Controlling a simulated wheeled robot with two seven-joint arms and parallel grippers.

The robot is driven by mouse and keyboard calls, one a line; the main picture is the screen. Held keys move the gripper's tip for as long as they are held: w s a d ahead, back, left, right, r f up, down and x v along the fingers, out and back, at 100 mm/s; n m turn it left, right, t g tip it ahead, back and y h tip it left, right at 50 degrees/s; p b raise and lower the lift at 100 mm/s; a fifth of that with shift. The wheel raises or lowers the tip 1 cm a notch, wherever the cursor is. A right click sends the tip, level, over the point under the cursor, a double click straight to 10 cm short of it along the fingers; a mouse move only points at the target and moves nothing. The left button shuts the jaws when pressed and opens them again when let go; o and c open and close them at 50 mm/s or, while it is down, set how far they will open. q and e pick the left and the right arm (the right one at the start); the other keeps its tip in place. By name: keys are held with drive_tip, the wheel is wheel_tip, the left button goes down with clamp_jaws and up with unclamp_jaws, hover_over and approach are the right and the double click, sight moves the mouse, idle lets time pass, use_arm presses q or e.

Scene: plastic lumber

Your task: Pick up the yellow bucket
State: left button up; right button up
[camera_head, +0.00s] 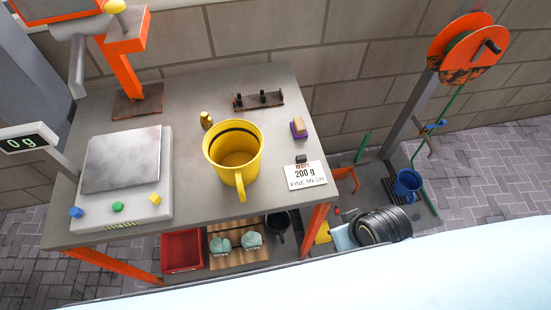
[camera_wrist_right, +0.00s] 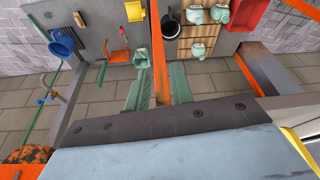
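The yellow bucket (camera_head: 246,170) stands upright and open-topped on the grey worktable (camera_head: 215,95), with its yellow handle toward the front edge. No gripper touches it in the head view. My right gripper (camera_wrist_right: 161,95) shows only in the right wrist view. Its two green fingers are apart, with an orange table leg visible beyond the gap and nothing held between them. It points down toward the floor area beside the table. A yellow curved edge (camera_wrist_right: 299,146) shows at the lower right there; I cannot tell if it is the bucket. My left gripper is not in view.
A scale (camera_head: 125,165) stands left of the bucket. A small brass weight (camera_head: 206,120), a black rack (camera_head: 258,100), a purple block (camera_head: 298,128) and a "200 g" card (camera_head: 305,175) lie around it. A red bin (camera_head: 182,250) and black rolls (camera_head: 382,225) are below.

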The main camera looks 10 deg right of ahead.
sight(248, 195)
drive_tip(key=w+a+r+m+t+y, duration=0.2)
drive_tip(key=w+a+r+m+y, duration=0.3)
drive_tip(key=w+a+r+y, duration=0.55)
drive_tip(key=shift+h, duration=0.25)
drive_tip(key=a, duration=0.2)
drive_tip(key=w+a+f, duration=0.1)
drive_tip(key=a, duration=0.1)
drive_tip(key=a+f, duration=0.1)
drive_tip(key=a, duration=0.1)
drive_tip(key=shift+w+f+b, duration=0.2)
drive_tip(key=shift+w+b, duration=0.05)
drive_tip(key=shift+b, duration=0.05)
drive_tip(key=x, duration=0.5)
drive_tip(key=shift+s+a+f, duration=0.2)
drive_tip(key=shift+a+f, duration=0.1)
drive_tip(key=shift+f, duration=0.05)
clamp_jaws()
